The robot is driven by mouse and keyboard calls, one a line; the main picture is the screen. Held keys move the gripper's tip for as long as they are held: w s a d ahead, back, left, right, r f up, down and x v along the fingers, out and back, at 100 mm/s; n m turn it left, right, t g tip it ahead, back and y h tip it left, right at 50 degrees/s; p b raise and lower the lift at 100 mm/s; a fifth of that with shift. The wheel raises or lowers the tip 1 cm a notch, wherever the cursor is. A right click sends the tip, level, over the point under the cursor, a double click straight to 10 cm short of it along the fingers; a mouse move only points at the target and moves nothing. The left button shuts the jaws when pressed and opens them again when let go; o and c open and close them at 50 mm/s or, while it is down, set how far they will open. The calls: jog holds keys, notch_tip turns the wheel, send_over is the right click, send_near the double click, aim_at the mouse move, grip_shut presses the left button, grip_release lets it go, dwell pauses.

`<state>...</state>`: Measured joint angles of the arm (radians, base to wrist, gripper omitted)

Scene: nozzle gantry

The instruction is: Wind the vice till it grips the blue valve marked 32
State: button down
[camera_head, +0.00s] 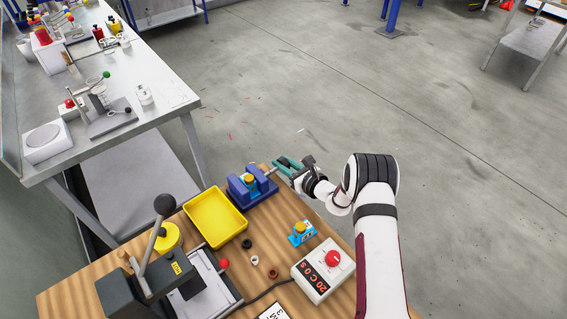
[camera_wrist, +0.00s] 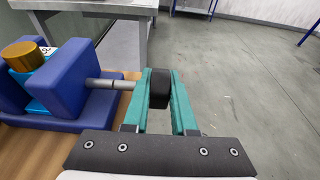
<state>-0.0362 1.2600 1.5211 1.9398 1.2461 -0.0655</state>
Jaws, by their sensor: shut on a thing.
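The vice (camera_head: 240,193) is dark blue and stands at the far edge of the wooden bench; it also shows in the wrist view (camera_wrist: 85,75). A blue valve with a gold cap (camera_head: 249,179) sits between its jaws, and also shows at the left of the wrist view (camera_wrist: 27,55). Its white label is partly hidden and I cannot read its number. I cannot tell whether the jaws touch it. A grey screw (camera_wrist: 112,84) runs from the vice to a black knob (camera_wrist: 160,88). My gripper (camera_head: 286,165) has its teal fingers shut on this knob.
Another blue valve with a yellow cap (camera_head: 302,233) stands on the bench, its label too small to read. A yellow tray (camera_head: 216,217), a lever press (camera_head: 130,293) and a control box with a red button (camera_head: 323,270) are nearby. Open floor lies beyond the bench.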

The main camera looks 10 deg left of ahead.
jog(key=shift+g+h, duration=0.4)
jog(key=c, duration=0.7)
grip_release()
jog(key=v, duration=1.5)
jog(key=shift+s+d, duration=0.3)
jog(key=shift+r, duration=0.1)
